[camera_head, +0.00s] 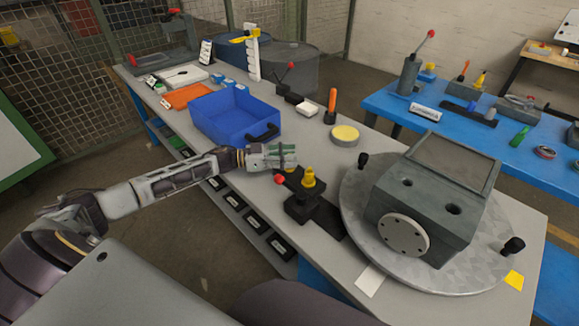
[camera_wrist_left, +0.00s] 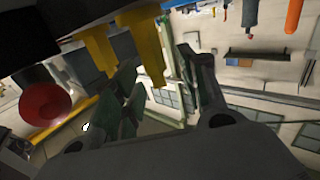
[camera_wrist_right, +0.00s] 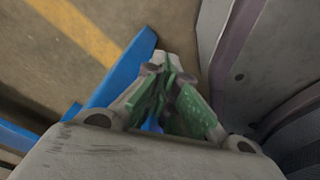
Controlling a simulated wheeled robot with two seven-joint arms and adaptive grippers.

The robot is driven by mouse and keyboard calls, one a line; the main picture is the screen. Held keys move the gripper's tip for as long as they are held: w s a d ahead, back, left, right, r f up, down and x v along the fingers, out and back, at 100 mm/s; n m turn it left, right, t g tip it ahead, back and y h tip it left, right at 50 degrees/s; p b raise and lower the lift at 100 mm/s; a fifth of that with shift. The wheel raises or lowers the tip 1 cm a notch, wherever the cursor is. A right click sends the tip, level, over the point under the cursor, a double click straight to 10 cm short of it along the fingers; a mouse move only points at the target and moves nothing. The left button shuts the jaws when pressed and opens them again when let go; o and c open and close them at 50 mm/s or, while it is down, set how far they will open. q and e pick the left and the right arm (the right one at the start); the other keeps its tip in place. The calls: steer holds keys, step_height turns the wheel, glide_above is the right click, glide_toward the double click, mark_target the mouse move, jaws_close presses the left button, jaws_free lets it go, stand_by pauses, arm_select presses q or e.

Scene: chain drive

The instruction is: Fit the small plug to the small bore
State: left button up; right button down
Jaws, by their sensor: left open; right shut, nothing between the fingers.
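The grey housing (camera_head: 425,205) sits on a round metal turntable (camera_head: 360,245). Two dark bores show in its top: a smaller one (camera_head: 407,182) and a larger one (camera_head: 454,208). A yellow plug (camera_head: 308,180) stands upright on a black stand. My left gripper (camera_head: 287,158) is open beside that stand, at its far left. In the left wrist view two yellow pieces show (camera_wrist_left: 100,50) (camera_wrist_left: 149,55); the second appears between the open fingers, but contact cannot be told. My right gripper (camera_wrist_right: 167,95) is shut and empty, away from the parts.
A blue bin (camera_head: 225,112) stands behind my left gripper. A red knob (camera_head: 279,179) lies just below it. A blue table (camera_head: 450,130) with tools is at right.

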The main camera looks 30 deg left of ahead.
arm_select(q)
steer(key=shift+w+d, duration=0.1)
steer(key=shift+d, duration=0.05)
arm_select(e)
steer(key=shift+s, duration=0.1)
arm_select(q)
steer(key=c, duration=0.3)
jaws_close()
arm_select(e)
steer(key=shift+s, duration=0.1)
